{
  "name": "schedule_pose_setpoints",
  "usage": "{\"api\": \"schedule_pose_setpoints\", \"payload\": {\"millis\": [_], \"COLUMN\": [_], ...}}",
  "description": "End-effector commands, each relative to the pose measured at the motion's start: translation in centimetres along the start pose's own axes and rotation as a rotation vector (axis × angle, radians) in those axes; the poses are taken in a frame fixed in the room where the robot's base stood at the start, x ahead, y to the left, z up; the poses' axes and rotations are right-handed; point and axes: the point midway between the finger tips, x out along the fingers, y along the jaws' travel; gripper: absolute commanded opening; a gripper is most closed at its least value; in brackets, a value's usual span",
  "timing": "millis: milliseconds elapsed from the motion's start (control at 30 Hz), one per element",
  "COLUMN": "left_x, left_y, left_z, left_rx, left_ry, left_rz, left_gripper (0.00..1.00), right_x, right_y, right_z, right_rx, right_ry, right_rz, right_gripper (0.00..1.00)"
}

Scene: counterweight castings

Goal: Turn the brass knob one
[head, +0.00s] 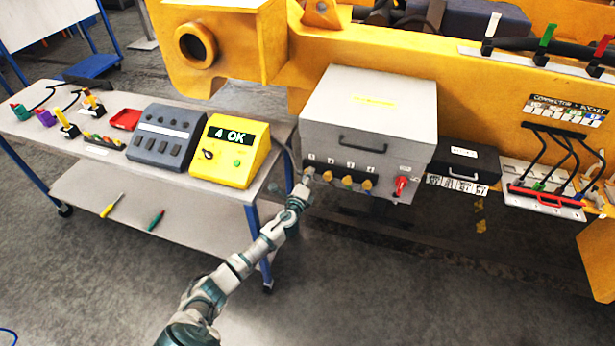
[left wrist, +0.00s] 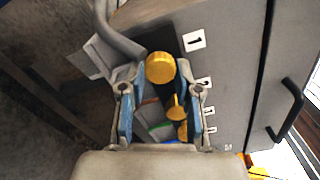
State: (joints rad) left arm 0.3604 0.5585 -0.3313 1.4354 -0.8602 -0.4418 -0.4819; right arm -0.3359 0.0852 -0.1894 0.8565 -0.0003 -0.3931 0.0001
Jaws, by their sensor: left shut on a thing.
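A grey box (head: 370,105) with a row of numbered brass knobs along its lower front hangs by the yellow machine frame. My left gripper (head: 307,176) is at the leftmost knob, under label 1, and largely hides it in the head view. In the left wrist view, brass knob one (left wrist: 160,67) sits between the two fingertips, beside the label 1 (left wrist: 194,41). The left gripper (left wrist: 160,77) is shut on this knob. Knob two (head: 330,176), knob three (head: 347,181) and knob four (head: 366,184) are free to its right. My right gripper is not in view.
A red switch (head: 401,186) is right of the knobs. A grey cable (left wrist: 115,32) runs close to the left gripper. A workbench (head: 225,195) at left holds a yellow meter (head: 230,152) reading "4 OK". A black case (head: 462,163) is at right. Open floor lies in front.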

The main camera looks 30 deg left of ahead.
Motion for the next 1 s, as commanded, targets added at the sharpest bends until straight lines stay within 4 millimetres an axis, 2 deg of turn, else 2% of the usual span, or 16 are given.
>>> {"api": "schedule_pose_setpoints", "payload": {"millis": [33,267,300,400,767,867,1000], "left_x": [-0.2,-0.2,-0.2,-0.2,-0.5,-1.8,-4.8], "left_y": [0.6,0.7,0.7,0.6,0.2,0.3,0.4], "left_z": [-0.4,-0.4,-0.4,-0.4,-0.1,-0.1,-0.2], "left_rx": [0.001,0.0,0.0,0.0,0.0,0.001,0.0], "left_ry": [0.006,0.007,0.007,0.006,0.003,0.003,0.006], "left_rz": [0.01,0.01,0.01,0.009,0.003,0.003,0.005], "left_gripper": [0.0,0.0,0.35,0.57,0.57,0.57,0.57], "right_x": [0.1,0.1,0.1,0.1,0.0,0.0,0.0], "right_y": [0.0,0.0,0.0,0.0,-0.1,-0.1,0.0], "right_z": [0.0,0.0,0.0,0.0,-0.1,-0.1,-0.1], "right_rx": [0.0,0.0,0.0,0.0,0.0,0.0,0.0], "right_ry": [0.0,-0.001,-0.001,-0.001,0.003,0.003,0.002], "right_rz": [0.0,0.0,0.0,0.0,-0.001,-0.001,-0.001], "right_gripper": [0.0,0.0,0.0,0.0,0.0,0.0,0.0]}}
